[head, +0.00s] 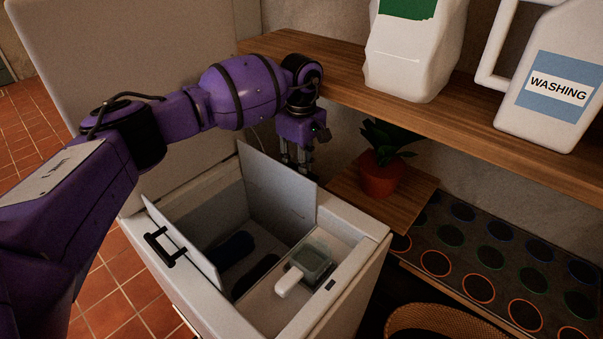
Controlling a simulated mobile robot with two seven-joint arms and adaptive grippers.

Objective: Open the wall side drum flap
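The white top-loading machine (362,226) stands with its lid (150,70) up. The wall side drum flap (277,185) is a plain pale grey panel standing steeply tilted up at the back of the opening. The other flap (180,240), with a black handle (163,247), stands raised at the left side. My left gripper (296,158) points down at the far side of the wall side flap, close to its upper edge. The flap hides its fingertips, so contact and finger opening cannot be made out. My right gripper is not in view.
Dark items (236,247) lie inside the opening. A clear container (314,262) and a small white piece (289,283) sit in the front right compartment. A potted plant (378,175) stands close to the right. A wooden shelf (440,120) with white jugs overhangs.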

